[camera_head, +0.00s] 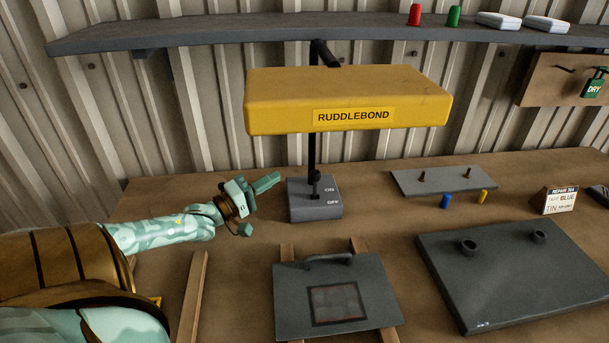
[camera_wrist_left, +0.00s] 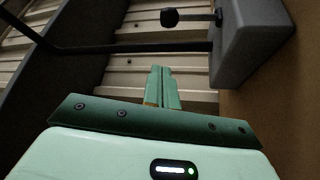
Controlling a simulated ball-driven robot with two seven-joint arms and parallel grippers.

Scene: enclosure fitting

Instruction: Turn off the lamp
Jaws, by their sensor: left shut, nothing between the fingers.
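The yellow lamp (camera_head: 410,90) labelled RUDDLEBOND hangs over the workbench on a black post. Its grey base box (camera_head: 316,210) stands on the bench, marked ON towards the back and OFF towards the front. A black toggle lever with a round knob (camera_head: 315,176) rises from the base. In the left wrist view the base (camera_wrist_left: 250,40) is at the upper right and the knob (camera_wrist_left: 170,18) at the top. My left gripper (camera_head: 276,180) is shut and empty, just left of the base and apart from it. It also shows in the wrist view (camera_wrist_left: 162,72). My right gripper is not seen.
A grey panel with a handle (camera_head: 290,310) lies on wooden rails in front of the base. A dark plate with two posts (camera_head: 510,290) lies at right. A smaller plate (camera_head: 405,183), blue and yellow pegs stand behind. A shelf (camera_head: 200,32) runs above.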

